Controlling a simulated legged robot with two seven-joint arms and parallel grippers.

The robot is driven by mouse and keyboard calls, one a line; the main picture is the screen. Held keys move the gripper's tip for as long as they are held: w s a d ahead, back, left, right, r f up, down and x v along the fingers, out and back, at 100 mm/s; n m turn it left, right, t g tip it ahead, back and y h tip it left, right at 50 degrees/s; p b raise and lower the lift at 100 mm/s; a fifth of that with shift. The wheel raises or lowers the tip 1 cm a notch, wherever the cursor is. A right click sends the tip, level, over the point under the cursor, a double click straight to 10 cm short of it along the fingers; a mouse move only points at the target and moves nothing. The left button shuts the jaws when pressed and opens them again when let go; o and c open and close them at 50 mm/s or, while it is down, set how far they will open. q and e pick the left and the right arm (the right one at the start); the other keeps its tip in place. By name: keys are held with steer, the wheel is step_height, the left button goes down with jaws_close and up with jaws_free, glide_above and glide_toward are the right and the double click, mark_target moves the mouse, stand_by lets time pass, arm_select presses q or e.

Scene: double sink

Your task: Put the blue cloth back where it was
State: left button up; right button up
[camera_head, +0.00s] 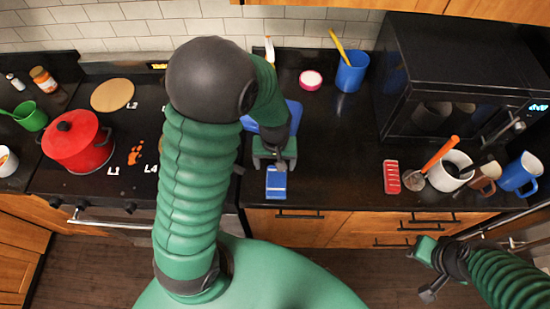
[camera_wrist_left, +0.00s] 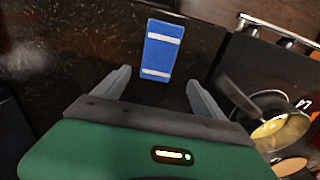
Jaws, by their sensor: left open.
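The blue cloth (camera_head: 276,182) with white stripes lies flat near the counter's front edge, just in front of my left gripper (camera_head: 276,160). In the left wrist view the cloth (camera_wrist_left: 163,50) shows ahead of the gap between the two spread fingers of this gripper (camera_wrist_left: 158,88). The left gripper is open and empty. I cannot tell whether its fingers touch the counter. My right gripper (camera_head: 432,272) is out over the floor at the lower right, away from the cloth, and its jaws are unclear.
A blue item (camera_head: 293,115) is partly hidden behind my left arm. A red pot (camera_head: 76,141) stands on the stove at left. A red sponge-like block (camera_head: 391,177), a white pot (camera_head: 451,171) and mugs (camera_head: 520,174) stand at right. The counter between cloth and red block is clear.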

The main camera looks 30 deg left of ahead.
mark_target(276, 178)
arm_select(q)
steer(key=s+d+r+m+t+b, duration=0.2)
steer(key=s+d+r+m+b, duration=0.1)
steer(key=s+d+m, duration=0.2)
steer(key=shift+r+m, duration=0.25)
steer(key=shift+m, duration=0.45)
arm_select(e)
steer(key=x, duration=0.3)
steer(key=shift+s+f, duration=0.3)
steer(key=shift+s, duration=0.05)
arm_select(q)
steer(key=shift+s+d, duration=0.1)
steer(key=shift+s, duration=0.15)
arm_select(e)
steer(key=shift+s, duration=0.2)
arm_select(q)
steer(key=shift+w, duration=0.1)
arm_select(e)
steer(key=shift+w, duration=0.1)
